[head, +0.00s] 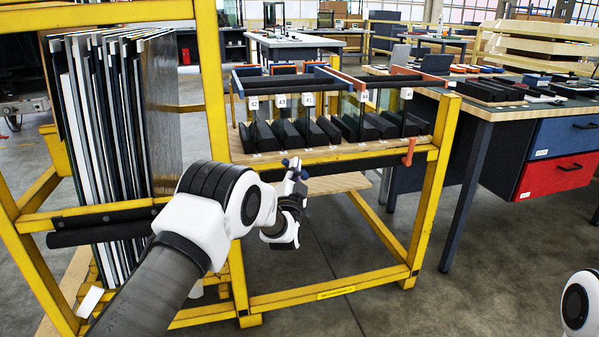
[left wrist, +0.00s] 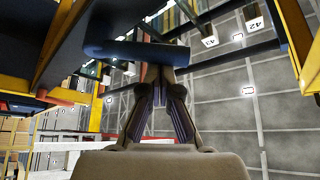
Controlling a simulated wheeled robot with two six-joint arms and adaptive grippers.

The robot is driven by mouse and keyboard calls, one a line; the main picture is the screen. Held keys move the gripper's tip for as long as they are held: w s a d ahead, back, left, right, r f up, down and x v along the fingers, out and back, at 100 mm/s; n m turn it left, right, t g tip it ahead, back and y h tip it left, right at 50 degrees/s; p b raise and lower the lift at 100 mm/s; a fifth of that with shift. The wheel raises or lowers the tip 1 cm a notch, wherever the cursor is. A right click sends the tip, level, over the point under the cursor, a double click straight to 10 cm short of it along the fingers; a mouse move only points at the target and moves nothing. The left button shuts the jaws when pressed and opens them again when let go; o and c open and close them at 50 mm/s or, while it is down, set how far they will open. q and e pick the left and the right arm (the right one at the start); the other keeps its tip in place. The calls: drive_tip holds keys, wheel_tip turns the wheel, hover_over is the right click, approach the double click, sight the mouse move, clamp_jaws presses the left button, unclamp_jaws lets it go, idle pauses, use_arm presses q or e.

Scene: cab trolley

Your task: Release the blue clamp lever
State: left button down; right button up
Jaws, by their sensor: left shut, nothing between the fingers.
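The blue clamp lever (head: 286,162) shows in the head view as small blue ends at the trolley's front rail, partly hidden by my left gripper. In the left wrist view it is a blue bar (left wrist: 125,50) lying across, just beyond the fingertips. My left gripper (head: 294,174) is at the lever, with its fingers together and nothing between them. In the left wrist view the fingertips (left wrist: 160,72) overlap the bar's lower edge; I cannot tell whether they touch it. My right gripper is out of view.
The yellow trolley frame (head: 335,293) carries a wooden shelf (head: 330,153) with dark slotted blocks and numbered tags. An orange lever (head: 408,152) hangs at the rail's right end. Upright panels (head: 110,120) stand at left. A workbench (head: 520,112) with drawers is at right. Floor in front is clear.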

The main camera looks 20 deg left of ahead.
use_arm(q)
drive_tip(key=f+n+y+b, duration=0.1)
drive_tip(key=n+y, duration=0.1)
drive_tip(key=n, duration=0.2)
drive_tip(key=s+a+f+n+g+y+b, duration=0.1)
drive_tip(key=n+y, duration=0.2)
drive_tip(key=n, duration=0.1)
drive_tip(key=a+f+n+y+b, duration=0.1)
drive_tip(key=n+y, duration=0.1)
drive_tip(key=n, duration=0.1)
drive_tip(key=shift+s+f+n+y+b, duration=0.2)
drive_tip(key=shift+f+n+y+b, duration=0.2)
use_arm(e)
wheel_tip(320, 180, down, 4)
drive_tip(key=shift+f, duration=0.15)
use_arm(q)
drive_tip(key=shift+f, duration=0.15)
